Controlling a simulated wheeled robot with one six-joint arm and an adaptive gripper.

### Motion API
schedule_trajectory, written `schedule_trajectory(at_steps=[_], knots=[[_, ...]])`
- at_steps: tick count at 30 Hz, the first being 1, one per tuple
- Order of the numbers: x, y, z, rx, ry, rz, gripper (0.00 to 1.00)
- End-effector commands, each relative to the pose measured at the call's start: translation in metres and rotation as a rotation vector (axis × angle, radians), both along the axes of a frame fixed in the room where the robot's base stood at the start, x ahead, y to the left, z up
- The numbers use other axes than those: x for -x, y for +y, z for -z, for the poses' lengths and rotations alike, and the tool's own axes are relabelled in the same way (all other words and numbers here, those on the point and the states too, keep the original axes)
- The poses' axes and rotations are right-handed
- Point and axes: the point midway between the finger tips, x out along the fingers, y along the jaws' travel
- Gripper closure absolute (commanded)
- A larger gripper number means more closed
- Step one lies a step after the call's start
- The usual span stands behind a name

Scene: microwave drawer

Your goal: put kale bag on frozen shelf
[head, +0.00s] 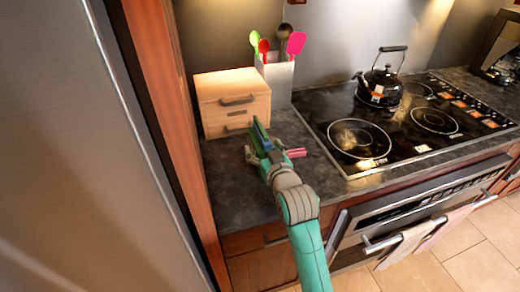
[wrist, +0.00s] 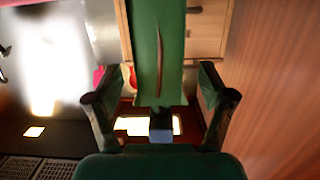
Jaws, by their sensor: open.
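My gripper (head: 262,152) is over the dark counter in front of the wooden drawer box. In the wrist view my gripper (wrist: 159,88) is open, its two dark green fingers spread to left and right. An upright flat green thing, probably the kale bag (wrist: 172,45), shows between and beyond the fingers. It also shows as a thin green and blue slab (head: 259,133) at the gripper in the head view. I cannot tell whether the fingers touch it, and its label is not readable. No frozen shelf is in view.
A wooden drawer box (head: 233,98) and a utensil holder (head: 276,78) stand at the back of the counter (head: 225,185). A stove (head: 400,125) with a black kettle (head: 380,86) is at right. A tall steel surface (head: 75,150) fills the left.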

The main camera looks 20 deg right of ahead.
Motion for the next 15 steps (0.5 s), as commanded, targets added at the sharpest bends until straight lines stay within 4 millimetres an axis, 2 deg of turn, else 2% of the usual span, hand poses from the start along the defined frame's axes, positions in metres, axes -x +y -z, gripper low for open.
schedule_trajectory(at_steps=[3, 6, 14, 15], knots=[[-0.016, 0.0, 0.002, 0.0, 0.0, 0.0, 0.19], [-0.024, 0.0, 0.003, 0.0, -0.001, 0.0, 0.19], [-0.025, 0.0, 0.003, 0.0, 0.0, 0.0, 0.19], [-0.025, 0.0, 0.004, 0.0, 0.0, 0.0, 0.26]])
